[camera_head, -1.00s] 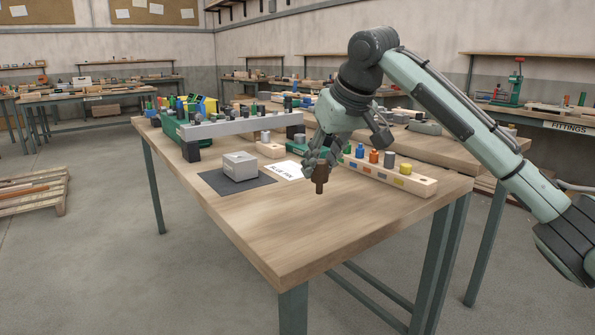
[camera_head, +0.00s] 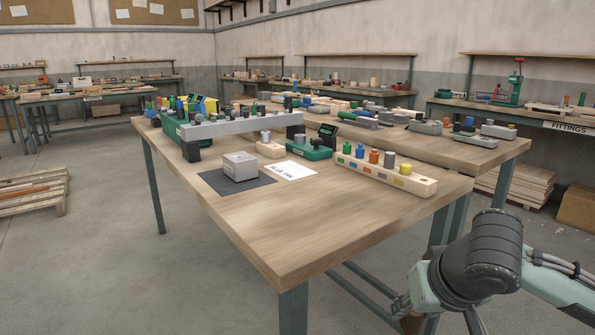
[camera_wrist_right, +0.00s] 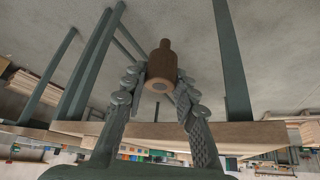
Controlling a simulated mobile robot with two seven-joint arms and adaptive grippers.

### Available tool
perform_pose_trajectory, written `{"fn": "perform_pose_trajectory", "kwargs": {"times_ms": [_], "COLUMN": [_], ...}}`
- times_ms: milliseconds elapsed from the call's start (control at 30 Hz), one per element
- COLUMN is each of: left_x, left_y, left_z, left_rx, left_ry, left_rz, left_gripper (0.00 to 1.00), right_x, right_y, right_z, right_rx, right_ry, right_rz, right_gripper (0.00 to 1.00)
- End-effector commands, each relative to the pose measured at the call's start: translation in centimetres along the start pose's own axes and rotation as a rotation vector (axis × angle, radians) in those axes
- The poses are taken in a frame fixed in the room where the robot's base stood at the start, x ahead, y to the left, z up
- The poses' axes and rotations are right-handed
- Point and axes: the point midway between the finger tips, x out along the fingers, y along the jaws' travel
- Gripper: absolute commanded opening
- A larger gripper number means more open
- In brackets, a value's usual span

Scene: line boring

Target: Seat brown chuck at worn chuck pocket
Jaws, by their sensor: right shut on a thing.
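My right gripper (camera_head: 402,308) is low at the lower right of the head view, off the front right of the table. The right wrist view shows this gripper (camera_wrist_right: 160,88) shut on the brown chuck (camera_wrist_right: 160,65), a stepped brown cylinder with a narrower neck. In the head view the chuck is mostly hidden behind my arm. A wooden rack (camera_head: 385,181) on the table holds green, blue, orange, grey and yellow plugs, with a dark empty hole near its right end. I cannot tell which place is the worn chuck pocket. My left gripper is not in view.
The wooden table (camera_head: 300,225) has a clear front half. A grey block (camera_head: 240,166) sits on a dark mat (camera_head: 212,180) beside a printed paper (camera_head: 288,171). A raised grey rail (camera_head: 240,122) and a green device (camera_head: 310,150) stand behind. The table's right edge lies near my arm.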

Motion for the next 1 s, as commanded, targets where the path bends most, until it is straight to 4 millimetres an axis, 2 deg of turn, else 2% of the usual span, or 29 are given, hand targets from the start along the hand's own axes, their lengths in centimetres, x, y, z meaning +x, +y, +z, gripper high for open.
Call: {"fn": "perform_pose_trajectory", "kwargs": {"times_ms": [200, 300, 1000], "left_x": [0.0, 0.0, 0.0], "left_y": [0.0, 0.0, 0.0], "left_z": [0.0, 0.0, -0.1], "left_rx": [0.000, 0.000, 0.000], "left_ry": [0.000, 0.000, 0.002], "left_rz": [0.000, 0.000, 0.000], "left_gripper": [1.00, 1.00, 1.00], "right_x": [3.4, 4.3, 4.4], "right_y": [-0.1, -0.1, 0.0], "right_z": [2.2, 2.7, 2.7], "right_rx": [0.002, 0.000, -0.001], "right_ry": [-0.009, -0.005, -0.001], "right_rz": [-0.002, -0.002, -0.001], "right_gripper": [0.00, 0.00, 0.00]}}
